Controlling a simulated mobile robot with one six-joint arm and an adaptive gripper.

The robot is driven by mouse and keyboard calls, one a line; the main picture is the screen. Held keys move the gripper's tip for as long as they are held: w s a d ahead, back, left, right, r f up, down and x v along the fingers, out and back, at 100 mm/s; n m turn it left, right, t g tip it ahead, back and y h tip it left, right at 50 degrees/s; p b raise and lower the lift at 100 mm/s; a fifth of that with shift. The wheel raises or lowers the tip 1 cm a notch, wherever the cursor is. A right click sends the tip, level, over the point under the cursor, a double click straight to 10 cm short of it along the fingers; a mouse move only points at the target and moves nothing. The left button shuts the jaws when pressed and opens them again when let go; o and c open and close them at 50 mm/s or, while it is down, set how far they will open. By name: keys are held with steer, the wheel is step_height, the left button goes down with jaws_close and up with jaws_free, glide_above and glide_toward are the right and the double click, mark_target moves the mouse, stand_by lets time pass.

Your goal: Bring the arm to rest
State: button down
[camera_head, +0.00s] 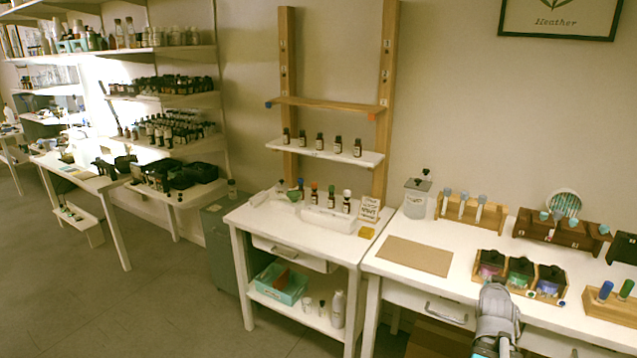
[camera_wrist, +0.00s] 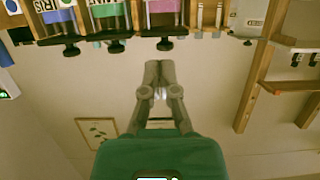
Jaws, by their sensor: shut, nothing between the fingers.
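My gripper (camera_wrist: 159,70) is shut and empty in the wrist view, its two fingers together in front of the green palm. The wrist view is upside down, with the wall behind the fingers and the bench things along its top edge. In the head view a grey part of my arm (camera_head: 496,312) reaches in from the bottom, in front of the right-hand bench (camera_head: 410,229). My fingers cannot be made out in the head view.
Wooden boxes with purple, green and blue contents (camera_head: 520,270) stand just behind my arm. A tube rack (camera_head: 470,212) and a glass jar (camera_head: 416,200) are at the back. A brown mat (camera_head: 414,256) lies bare on the left. Several dark bottles line the white wall shelf (camera_head: 325,153).

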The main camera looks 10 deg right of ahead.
steer(key=w+a+f+n+g+y+p, duration=0.1)
steer(key=w+a+f+n+g+y, duration=0.15)
steer(key=a, duration=0.75)
steer(key=w+a+f+n+g+y+p, duration=0.15)
steer(key=a+f+y, duration=0.25)
steer(key=a, duration=0.6)
steer(key=s+a+n+g+y+p, duration=0.1)
steer(key=s+a+n+g, duration=0.1)
steer(key=a, duration=0.8)
steer(key=s+a+f+n+g+y+p, duration=0.1)
steer(key=s+a+g, duration=0.4)
steer(key=a, duration=0.6)
steer(key=shift+s+f+n+y+p, duration=0.25)
steer(key=shift+s+n+y+p, duration=0.15)
steer(key=shift+n+y, duration=0.1)
